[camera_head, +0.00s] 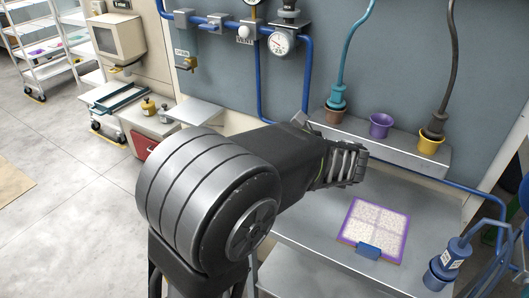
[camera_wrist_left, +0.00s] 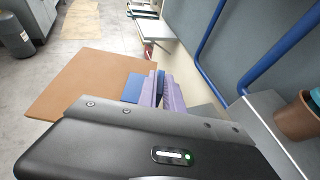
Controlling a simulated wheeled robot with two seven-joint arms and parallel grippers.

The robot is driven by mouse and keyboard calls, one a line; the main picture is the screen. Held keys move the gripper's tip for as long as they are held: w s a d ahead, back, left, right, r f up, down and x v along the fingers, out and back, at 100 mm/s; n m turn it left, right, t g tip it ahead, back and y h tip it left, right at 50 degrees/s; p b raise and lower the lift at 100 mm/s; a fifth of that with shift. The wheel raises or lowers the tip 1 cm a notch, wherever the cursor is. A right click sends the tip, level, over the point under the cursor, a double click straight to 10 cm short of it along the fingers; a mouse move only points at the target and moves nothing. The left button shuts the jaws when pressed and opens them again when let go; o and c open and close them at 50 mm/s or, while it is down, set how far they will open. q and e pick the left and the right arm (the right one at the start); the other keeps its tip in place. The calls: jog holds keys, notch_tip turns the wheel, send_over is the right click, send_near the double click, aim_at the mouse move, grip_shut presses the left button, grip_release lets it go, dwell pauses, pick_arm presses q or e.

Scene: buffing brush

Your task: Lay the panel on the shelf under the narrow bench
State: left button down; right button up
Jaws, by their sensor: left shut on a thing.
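In the left wrist view a flat brown panel (camera_wrist_left: 85,82) with a blue tab (camera_wrist_left: 133,88) reaches out beyond my left gripper (camera_wrist_left: 160,90). The gripper's purple-grey fingers are shut on the panel at the tab. In the head view my left arm covers the fingers and the held panel. A second flat piece (camera_head: 374,222), purple-edged with pale squares and a blue tab, lies on a grey bench top (camera_head: 435,205). I cannot tell which surface is the shelf under the narrow bench. My right gripper is not in view.
A raised grey ledge (camera_head: 400,152) against the wall bears a brown, a purple and a yellow pot. A blue canister (camera_head: 450,258) with hoses stands at the right. Blue pipes run along the wall. Floor at left is open.

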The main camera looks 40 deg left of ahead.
pick_arm(q)
jog(key=w+d+f+m+t+h, duration=0.1)
jog(key=w+d+m+t+h, duration=0.1)
jog(key=d+m+t, duration=0.1)
jog(key=w+d+f+m+t+h, duration=0.2)
jog(key=d+m+t+h, duration=0.1)
jog(key=d+m, duration=0.1)
jog(key=w+d+f+m+t+h, duration=0.2)
jog(key=d+m+h, duration=0.1)
jog(key=d, duration=0.1)
jog(key=shift+w+m+t, duration=0.3)
jog(key=shift+w+t, duration=0.1)
jog(key=d+f+m+h, duration=0.1)
jog(key=d, duration=0.1)
jog(key=s+d+f+m+h, duration=0.1)
jog(key=d+h, duration=0.1)
jog(key=d, duration=0.1)
jog(key=s+d+f+m+h, duration=0.1)
jog(key=d+m+h, duration=0.1)
jog(key=shift+d+t, duration=0.3)
jog(key=shift+d, duration=0.1)
